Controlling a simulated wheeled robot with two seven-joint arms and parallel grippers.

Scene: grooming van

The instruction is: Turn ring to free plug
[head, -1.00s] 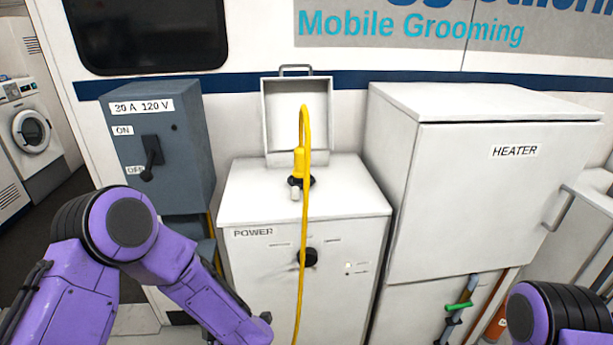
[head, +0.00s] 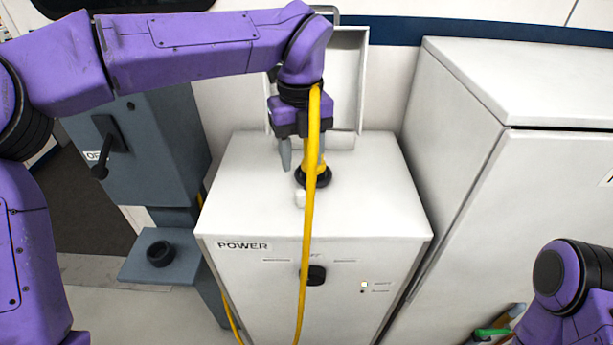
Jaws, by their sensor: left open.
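The yellow plug (head: 318,166) stands upright in a socket on top of the white POWER cabinet (head: 240,200). A black ring (head: 314,179) surrounds its base. The yellow cable (head: 307,230) rises from the plug, arcs over and hangs down the cabinet's front, crossing in front of my gripper. My left gripper (head: 302,158) points down over the plug, open. One grey finger is left of the plug, apart from it; the other is partly hidden behind the cable. I cannot tell whether it touches the plug. My right gripper is out of view; only its arm shows at lower right.
The open lid (head: 345,75) stands behind the plug. A black knob (head: 314,275) is on the cabinet front. A grey switch box (head: 150,150) with a lever and a shelf (head: 160,270) stand left. A white heater cabinet (head: 460,170) stands right. The cabinet top's sides are clear.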

